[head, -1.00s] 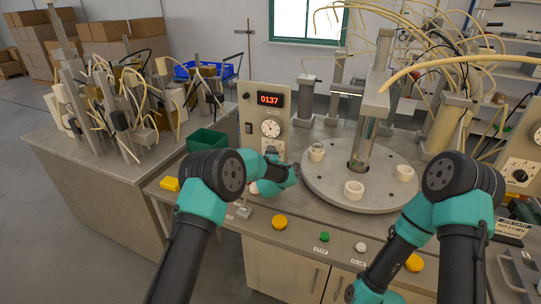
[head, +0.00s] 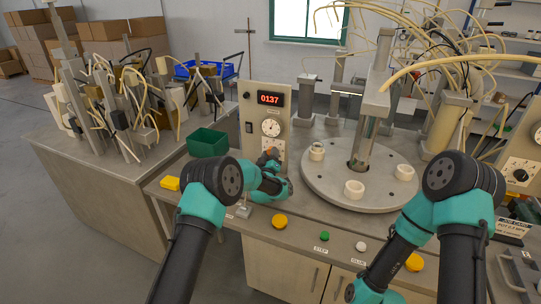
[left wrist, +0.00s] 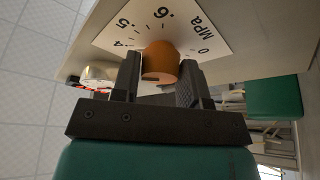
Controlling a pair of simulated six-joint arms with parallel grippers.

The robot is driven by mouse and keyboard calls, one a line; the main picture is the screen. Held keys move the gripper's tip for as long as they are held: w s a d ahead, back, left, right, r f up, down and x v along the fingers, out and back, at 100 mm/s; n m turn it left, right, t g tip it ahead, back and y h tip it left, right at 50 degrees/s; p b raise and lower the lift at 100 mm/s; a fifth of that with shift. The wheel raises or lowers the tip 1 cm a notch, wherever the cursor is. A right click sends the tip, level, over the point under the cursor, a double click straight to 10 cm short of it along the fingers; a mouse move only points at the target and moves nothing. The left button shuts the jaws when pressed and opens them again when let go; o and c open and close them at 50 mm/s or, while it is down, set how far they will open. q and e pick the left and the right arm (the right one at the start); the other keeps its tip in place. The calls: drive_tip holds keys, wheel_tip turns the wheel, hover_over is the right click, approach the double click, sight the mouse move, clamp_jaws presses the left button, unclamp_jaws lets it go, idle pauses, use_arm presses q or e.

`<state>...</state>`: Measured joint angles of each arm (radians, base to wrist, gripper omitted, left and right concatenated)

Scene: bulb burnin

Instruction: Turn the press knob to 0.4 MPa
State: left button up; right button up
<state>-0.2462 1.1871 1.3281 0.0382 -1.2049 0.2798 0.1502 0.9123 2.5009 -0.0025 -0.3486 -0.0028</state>
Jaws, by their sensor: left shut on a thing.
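The orange press knob (left wrist: 160,61) sits on a white dial plate (left wrist: 133,28) printed with MPa, 0, .4, .5 and .6. In the left wrist view my left gripper (left wrist: 158,80) has one finger on each side of the knob and is shut on it. The knob's pointer cannot be made out. In the head view the left gripper (head: 269,158) is at the lower part of the grey panel (head: 250,100), and it partly hides the knob and dial. A round white gauge (head: 271,128) is above it. My right gripper is out of view.
A red display (head: 270,99) reads 0137. A round turntable (head: 325,190) with white cups stands right of the panel.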

use_arm(q)
drive_tip(key=shift+m, duration=0.3)
drive_tip(key=o, duration=0.9)
